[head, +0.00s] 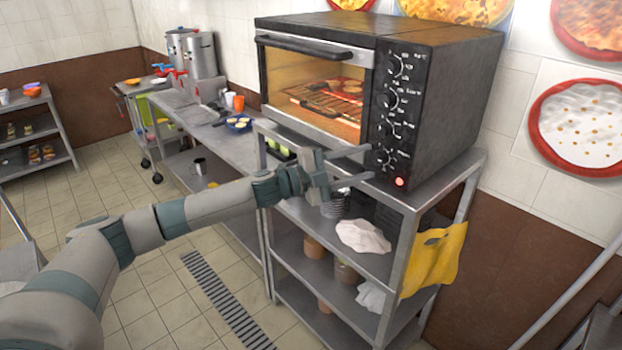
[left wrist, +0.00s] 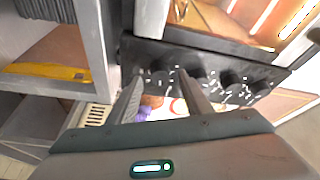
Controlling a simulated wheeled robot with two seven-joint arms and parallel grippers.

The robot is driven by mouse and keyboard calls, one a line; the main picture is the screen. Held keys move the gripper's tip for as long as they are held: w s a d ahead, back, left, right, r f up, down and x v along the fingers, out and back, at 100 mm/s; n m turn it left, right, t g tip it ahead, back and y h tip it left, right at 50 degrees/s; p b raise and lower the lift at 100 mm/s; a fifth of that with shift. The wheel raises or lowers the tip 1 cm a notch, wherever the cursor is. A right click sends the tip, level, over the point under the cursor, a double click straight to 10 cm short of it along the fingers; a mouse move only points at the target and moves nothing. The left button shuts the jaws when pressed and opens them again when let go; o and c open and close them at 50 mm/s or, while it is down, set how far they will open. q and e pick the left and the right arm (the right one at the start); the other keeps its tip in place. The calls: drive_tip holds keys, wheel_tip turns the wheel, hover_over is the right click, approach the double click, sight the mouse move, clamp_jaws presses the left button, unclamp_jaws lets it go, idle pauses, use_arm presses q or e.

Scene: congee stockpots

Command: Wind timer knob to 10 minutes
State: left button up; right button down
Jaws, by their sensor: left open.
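The oven (head: 330,85) stands on a metal rack, with a black control panel (head: 404,120) on its right side. The panel carries a column of dark knobs with white marks. The lowest knob (head: 386,160), which I take as the timer, sits just above a red light (head: 399,182). My left gripper (head: 371,162) is open, its two fingers pointing at this knob, one above and one below its level. In the left wrist view the panel (left wrist: 215,75) lies just beyond the fingertips (left wrist: 157,80), and a dark knob (left wrist: 161,69) shows between them. I cannot tell whether they touch. Knob markings are unreadable.
The metal rack (head: 440,190) holds a white cloth (head: 362,237) and pots on its shelves, and a yellow cloth (head: 436,258) hangs on its right side. The oven's door handle (head: 305,46) runs along the front top. A long counter (head: 185,115) stands to the left.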

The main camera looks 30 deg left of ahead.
use_arm(q)
drive_tip(key=b+v, duration=0.7)
drive_tip(key=v, duration=0.8)
drive_tip(key=shift+s, duration=0.25)
drive_tip(key=shift+a+f, duration=0.15)
